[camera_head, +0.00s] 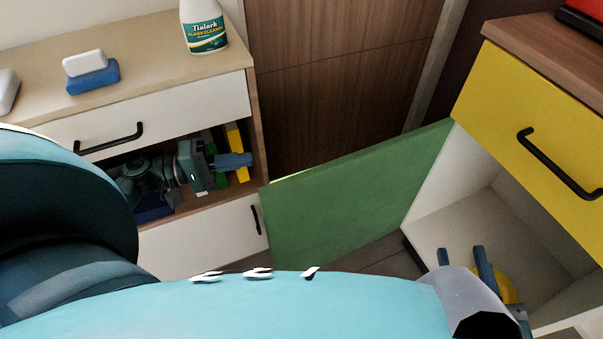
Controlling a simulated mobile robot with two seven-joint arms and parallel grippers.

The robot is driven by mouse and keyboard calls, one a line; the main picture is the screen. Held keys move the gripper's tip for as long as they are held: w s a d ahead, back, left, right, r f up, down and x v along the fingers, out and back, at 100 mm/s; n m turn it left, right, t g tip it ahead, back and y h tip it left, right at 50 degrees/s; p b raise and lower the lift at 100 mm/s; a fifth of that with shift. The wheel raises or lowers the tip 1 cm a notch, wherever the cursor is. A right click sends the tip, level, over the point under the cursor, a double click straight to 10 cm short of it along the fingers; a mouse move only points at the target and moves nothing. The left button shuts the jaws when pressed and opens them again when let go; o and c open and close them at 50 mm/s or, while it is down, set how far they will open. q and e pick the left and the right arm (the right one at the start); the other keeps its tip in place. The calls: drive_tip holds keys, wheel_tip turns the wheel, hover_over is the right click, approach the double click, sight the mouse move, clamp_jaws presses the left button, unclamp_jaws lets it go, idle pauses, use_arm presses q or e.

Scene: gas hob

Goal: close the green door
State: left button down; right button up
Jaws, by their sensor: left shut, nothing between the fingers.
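The green door (350,205) stands wide open in the camera_head view. It reaches left from the left edge of the white cabinet (437,195) under the yellow drawer, and its free end is near the left cabinet. My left gripper (236,160) is shut and empty, in front of the left cabinet's open shelf, a little left of and above the door's free edge. It appears apart from the door. My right gripper (464,256) is at the lower right in front of the open cabinet, fingers spread and empty. My own body hides the door's lower part.
The yellow drawer (535,130) with a black handle is shut above the opening. A yellow object (508,289) shows behind my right gripper. The left cabinet's top (130,75) holds a spray bottle (203,27) and a sponge (92,77). Books (237,148) stand on its shelf.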

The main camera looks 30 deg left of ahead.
use_arm(q)
drive_tip(key=w+d, duration=0.3)
drive_tip(key=d, duration=0.8)
drive_tip(key=shift+w+b, duration=0.2)
drive_tip(key=shift+b, duration=0.25)
drive_tip(key=shift+s, duration=0.1)
